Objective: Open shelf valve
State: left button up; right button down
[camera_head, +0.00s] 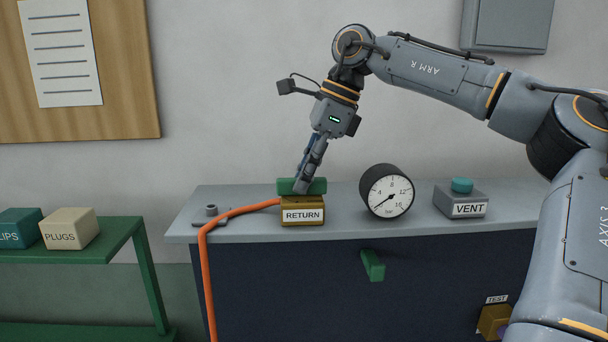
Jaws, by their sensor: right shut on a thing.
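A brass valve block (303,218) labelled RETURN stands on the grey cabinet top. Its green handle (318,186) lies left to right above the block, roughly in line with the orange hose (240,211) that joins the block's left side. My right gripper (302,186) comes down from above, tilted, and is shut on the green handle near its middle. The fingers hide part of the handle. My left gripper is not in view.
A pressure gauge (387,191) and a VENT box (461,202) with a teal button stand right of the valve. A second green handle (373,266) sticks out of the cabinet front. A brass TEST block (493,322) is low right. A green shelf (120,236) holds boxes at left.

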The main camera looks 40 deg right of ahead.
jog(key=shift+r, duration=0.15)
jog(key=c, duration=1.4)
grip_release()
jog(key=shift+o, duration=0.5)
jog(key=shift+d, duration=0.1)
jog(key=v, duration=1.1)
jog(key=shift+s+d+r, duration=0.15)
jog(key=shift+s+r, duration=0.05)
jog(key=shift+r, duration=0.15)
